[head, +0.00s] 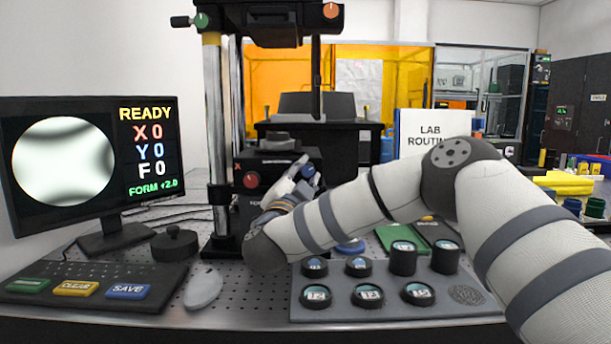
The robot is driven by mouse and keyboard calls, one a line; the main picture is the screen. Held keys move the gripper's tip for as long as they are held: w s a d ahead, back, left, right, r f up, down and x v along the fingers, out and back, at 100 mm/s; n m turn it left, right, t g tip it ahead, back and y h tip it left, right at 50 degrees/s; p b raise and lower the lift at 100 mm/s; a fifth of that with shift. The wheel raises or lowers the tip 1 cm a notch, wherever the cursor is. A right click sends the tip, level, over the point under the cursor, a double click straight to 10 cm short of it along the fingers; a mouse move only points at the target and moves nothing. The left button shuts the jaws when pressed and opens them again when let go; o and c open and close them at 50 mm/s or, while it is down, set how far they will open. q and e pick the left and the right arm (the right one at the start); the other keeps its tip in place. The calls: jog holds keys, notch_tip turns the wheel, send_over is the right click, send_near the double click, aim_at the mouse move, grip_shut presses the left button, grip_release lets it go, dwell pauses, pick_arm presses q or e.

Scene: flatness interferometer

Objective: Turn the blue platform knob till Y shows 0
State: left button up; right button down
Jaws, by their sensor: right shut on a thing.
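The blue platform knob (308,171) is on the right side of the dark platform of the interferometer. My right gripper (300,171) reaches up to it and is shut on it; the fingers partly hide the knob. A red knob (251,180) marked X is on the platform's front left. The monitor (70,160) at the left shows READY, X 0, Y 0, F 0 and FORM +2.0, beside a round grey picture with dark, blurred bands. My left gripper is not in view.
A grey tray (463,311) with several dark round pieces lies under my right arm. A keypad (75,288) with green, yellow and blue SAVE buttons is at front left, near a dark round lidded piece (174,243). A LAB ROUTINE sign (420,130) stands behind.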

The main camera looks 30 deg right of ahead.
jog(key=c, duration=1.3)
grip_release()
jog(key=shift+a, duration=0.1)
jog(key=v, duration=1.2)
